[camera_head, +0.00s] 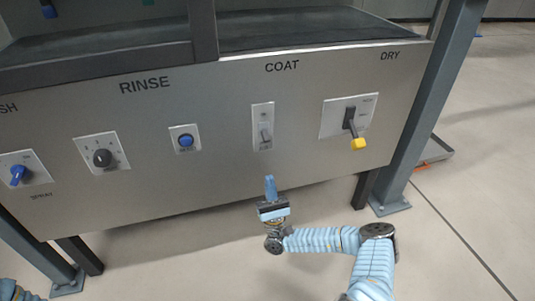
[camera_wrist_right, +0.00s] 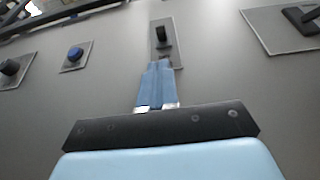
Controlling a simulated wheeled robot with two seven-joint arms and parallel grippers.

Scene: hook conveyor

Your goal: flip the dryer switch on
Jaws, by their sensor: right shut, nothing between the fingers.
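Under the DRY label, a white plate (camera_head: 338,117) carries a black lever with a yellow end (camera_head: 358,144). The lever hangs downward. The plate and black part of the lever (camera_wrist_right: 302,18) are cut off at the upper right of the right wrist view. My right gripper (camera_head: 270,182) is shut and empty, pointing up in front of the panel, below the COAT switch and left of the DRY lever. In the wrist view its fingertips (camera_wrist_right: 158,65) overlap the lower part of the COAT plate; contact cannot be told. My left gripper is not in view.
The COAT plate has a small toggle switch (camera_head: 265,132). Left of it are a blue button (camera_head: 186,141), a black knob (camera_head: 103,158) and a blue SPRAY knob (camera_head: 18,174). A grey post (camera_head: 420,110) stands right of the panel. Floor (camera_head: 480,170) beyond it is mostly open.

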